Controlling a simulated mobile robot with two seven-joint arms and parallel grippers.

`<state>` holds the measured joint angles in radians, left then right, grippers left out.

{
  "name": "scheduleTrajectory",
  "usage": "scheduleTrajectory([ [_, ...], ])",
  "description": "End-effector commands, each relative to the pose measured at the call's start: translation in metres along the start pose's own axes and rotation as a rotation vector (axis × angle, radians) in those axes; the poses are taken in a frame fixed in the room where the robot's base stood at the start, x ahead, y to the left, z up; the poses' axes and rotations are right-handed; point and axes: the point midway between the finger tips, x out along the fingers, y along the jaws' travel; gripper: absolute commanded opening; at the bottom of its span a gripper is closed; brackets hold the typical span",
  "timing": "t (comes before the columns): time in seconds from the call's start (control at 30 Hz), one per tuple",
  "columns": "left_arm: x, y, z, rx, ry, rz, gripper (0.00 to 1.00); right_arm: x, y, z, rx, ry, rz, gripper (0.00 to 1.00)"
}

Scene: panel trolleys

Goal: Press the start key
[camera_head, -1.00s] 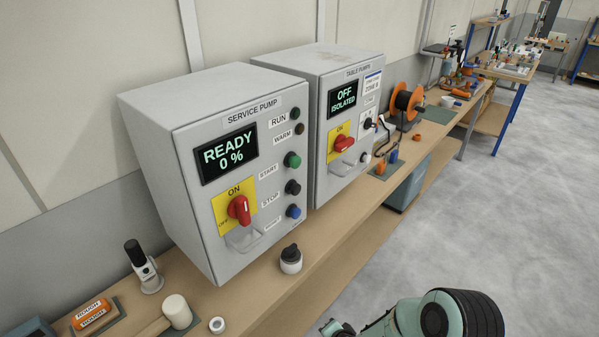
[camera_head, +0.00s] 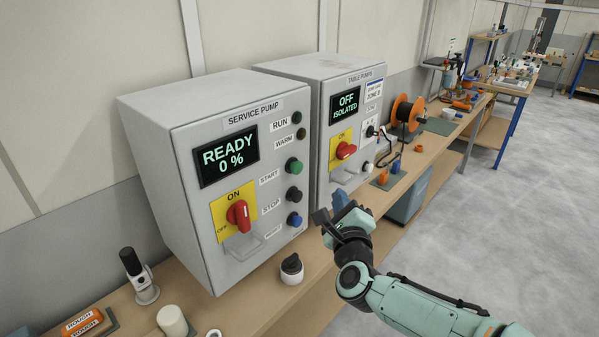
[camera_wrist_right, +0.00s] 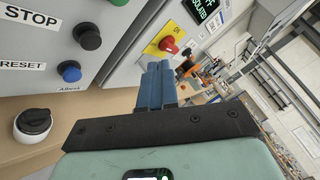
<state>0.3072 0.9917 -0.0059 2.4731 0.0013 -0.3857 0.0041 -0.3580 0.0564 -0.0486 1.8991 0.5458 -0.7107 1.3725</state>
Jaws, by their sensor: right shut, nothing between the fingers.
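The start key is the green button (camera_head: 294,166) beside the START label on the service pump cabinet (camera_head: 222,165). In the right wrist view the green button (camera_wrist_right: 119,2) is cut by the top edge. The black stop button (camera_head: 294,194) and blue reset button (camera_head: 294,220) sit below it. The pump display (camera_head: 228,153) reads READY 0 %. My right gripper (camera_head: 340,199) is in front of the cabinets, to the right of and lower than the green button, apart from it. Its blue fingers (camera_wrist_right: 158,84) are shut together and empty. My left gripper is out of view.
The table pumps cabinet (camera_head: 347,125), reading OFF ISOLATED, stands right of the service pump. Red rotary switches (camera_head: 238,214) and wire handles stick out from the fronts. A black-topped white knob (camera_head: 291,268) stands on the bench in front. Open floor lies right.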

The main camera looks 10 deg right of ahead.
Motion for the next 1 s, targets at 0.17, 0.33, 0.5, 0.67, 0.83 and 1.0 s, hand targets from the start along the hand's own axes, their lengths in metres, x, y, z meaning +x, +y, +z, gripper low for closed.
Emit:
scheduleTrajectory([
  [0.17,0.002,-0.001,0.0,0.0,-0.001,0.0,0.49,-0.004,-0.018,0.008,0.062,-0.012,-0.035,0.0],
  [0.33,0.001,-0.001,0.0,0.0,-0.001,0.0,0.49,-0.004,-0.019,0.009,0.066,-0.012,-0.037,0.0],
  [0.5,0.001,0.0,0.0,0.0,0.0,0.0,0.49,-0.003,-0.018,0.009,0.064,-0.012,-0.036,0.0],
  [0.67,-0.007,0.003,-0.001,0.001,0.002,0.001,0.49,0.003,-0.015,0.014,0.063,-0.012,-0.034,0.0],
  [0.83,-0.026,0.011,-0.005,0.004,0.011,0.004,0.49,0.018,-0.007,0.028,0.061,-0.014,-0.033,0.0],
  [1.0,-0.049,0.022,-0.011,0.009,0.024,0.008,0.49,0.035,0.002,0.042,0.061,-0.014,-0.034,0.0],
])
